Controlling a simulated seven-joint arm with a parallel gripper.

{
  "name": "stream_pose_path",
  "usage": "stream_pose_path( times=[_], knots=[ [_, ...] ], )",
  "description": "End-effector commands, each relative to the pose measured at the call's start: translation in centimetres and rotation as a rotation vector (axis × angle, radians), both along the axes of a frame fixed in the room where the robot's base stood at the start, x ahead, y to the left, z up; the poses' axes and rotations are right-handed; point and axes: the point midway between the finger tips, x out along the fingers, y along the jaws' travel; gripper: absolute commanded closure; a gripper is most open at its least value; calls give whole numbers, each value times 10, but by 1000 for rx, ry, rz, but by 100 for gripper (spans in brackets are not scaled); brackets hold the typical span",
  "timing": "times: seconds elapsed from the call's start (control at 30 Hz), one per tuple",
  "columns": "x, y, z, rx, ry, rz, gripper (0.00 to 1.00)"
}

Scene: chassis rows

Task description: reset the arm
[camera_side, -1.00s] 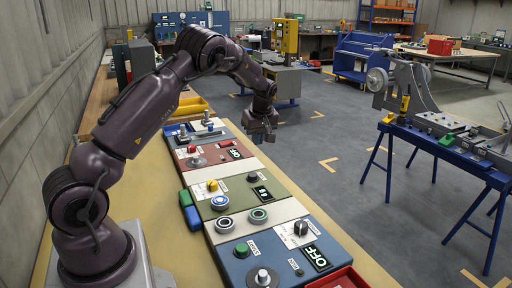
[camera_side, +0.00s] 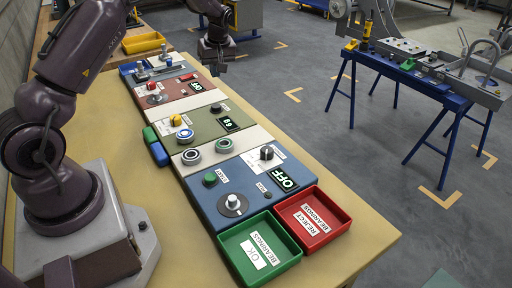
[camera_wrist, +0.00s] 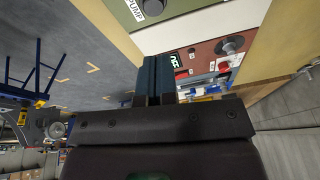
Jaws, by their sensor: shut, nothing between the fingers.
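My gripper (camera_side: 220,62) hangs in the air at the far end of the panel row, a little right of the red panel (camera_side: 158,103), apart from it. In the wrist view its dark fingers (camera_wrist: 155,76) are together, with nothing seen between them. My arm arches from its base at the left towards the far end. The wrist view shows the red panel (camera_wrist: 205,56) with a lit display and a knob beyond the fingers.
A blue panel (camera_side: 225,178) with an OFF display and an olive panel (camera_side: 205,125) lie nearer. A green tray (camera_side: 292,245) and a red tray (camera_side: 340,222) stand at the front. A blue trestle bench (camera_side: 440,90) stands at the right; open floor lies between.

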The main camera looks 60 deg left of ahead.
Motion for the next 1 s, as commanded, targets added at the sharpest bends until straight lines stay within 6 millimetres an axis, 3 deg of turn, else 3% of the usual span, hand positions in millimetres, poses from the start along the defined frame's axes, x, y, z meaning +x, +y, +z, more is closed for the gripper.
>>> stream_pose_path(
  times=[0.03, 0.17, 0.47, 0.7, 1.0],
  knots=[
    [-13, -9, -10, -34, 52, -58, 100],
    [-34, -42, 8, -103, 92, -235, 100],
    [-77, -137, 76, -187, 62, -655, 100],
    [-135, -216, 125, -164, 4, -1027, 100],
    [-211, -281, 156, -20, -93, -1347, 100]
  ],
)
